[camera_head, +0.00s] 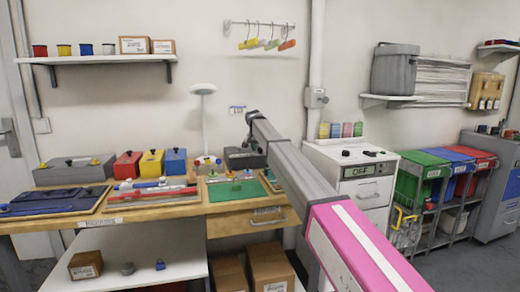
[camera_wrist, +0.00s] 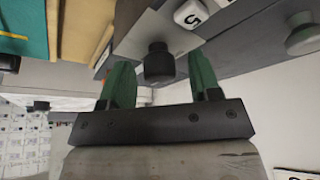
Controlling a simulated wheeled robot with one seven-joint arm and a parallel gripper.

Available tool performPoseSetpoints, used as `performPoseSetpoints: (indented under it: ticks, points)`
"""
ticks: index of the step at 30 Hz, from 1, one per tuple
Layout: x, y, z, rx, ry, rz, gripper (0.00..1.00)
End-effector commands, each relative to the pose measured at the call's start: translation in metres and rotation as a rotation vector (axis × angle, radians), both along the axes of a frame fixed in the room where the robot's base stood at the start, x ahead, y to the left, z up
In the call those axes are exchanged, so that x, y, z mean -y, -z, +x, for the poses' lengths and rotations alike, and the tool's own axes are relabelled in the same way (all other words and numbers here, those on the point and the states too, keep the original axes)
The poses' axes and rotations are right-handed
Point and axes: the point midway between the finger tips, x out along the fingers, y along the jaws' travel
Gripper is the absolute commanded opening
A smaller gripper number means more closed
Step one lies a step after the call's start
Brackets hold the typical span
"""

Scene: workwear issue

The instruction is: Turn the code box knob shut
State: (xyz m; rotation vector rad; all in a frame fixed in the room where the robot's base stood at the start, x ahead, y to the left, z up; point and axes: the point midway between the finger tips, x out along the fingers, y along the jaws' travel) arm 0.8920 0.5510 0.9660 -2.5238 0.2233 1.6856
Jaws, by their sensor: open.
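In the wrist view my gripper (camera_wrist: 160,60) has its two green fingers apart, one on each side of a dark round knob (camera_wrist: 158,65). The knob stands on a pale grey plate on a dark box, which I take to be the code box (camera_wrist: 228,50). I cannot tell whether the fingers touch the knob. A white piece marked 5 (camera_wrist: 190,14) sits beside the plate. In the head view a dark grey box (camera_head: 243,159) stands at the back of the wooden bench, below the end of my arm; my fingers cannot be made out there.
A second, grey knob (camera_wrist: 305,38) shows at the right of the wrist view. On the bench (camera_head: 165,212) are a red box (camera_head: 127,165), a yellow box (camera_head: 151,163), a blue box (camera_head: 175,161) and a green mat (camera_head: 234,191). A white cabinet (camera_head: 345,190) stands to the right.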

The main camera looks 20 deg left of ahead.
Motion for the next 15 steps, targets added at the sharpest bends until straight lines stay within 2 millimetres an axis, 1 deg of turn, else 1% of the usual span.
performPoseSetpoints:
  ticks: [5, 6, 8, 9, 10, 15]
  points:
    - [-0.0001, 0.0, 0.0, 0.0, 0.0, 0.0, 0.57]
    - [0.0, 0.0, -0.0001, 0.0, 0.0, 0.0, 0.44]
    - [0.0, -0.0001, -0.0001, 0.0, 0.0, 0.0, 0.25]
    - [0.0, -0.0001, -0.0001, 0.0, 0.0, 0.0, 0.12]
    - [-0.0001, -0.0001, -0.0001, 0.0, 0.0, 0.0, 0.08]
    - [0.0, -0.0001, -0.0003, 0.0, -0.003, 0.0, 0.09]
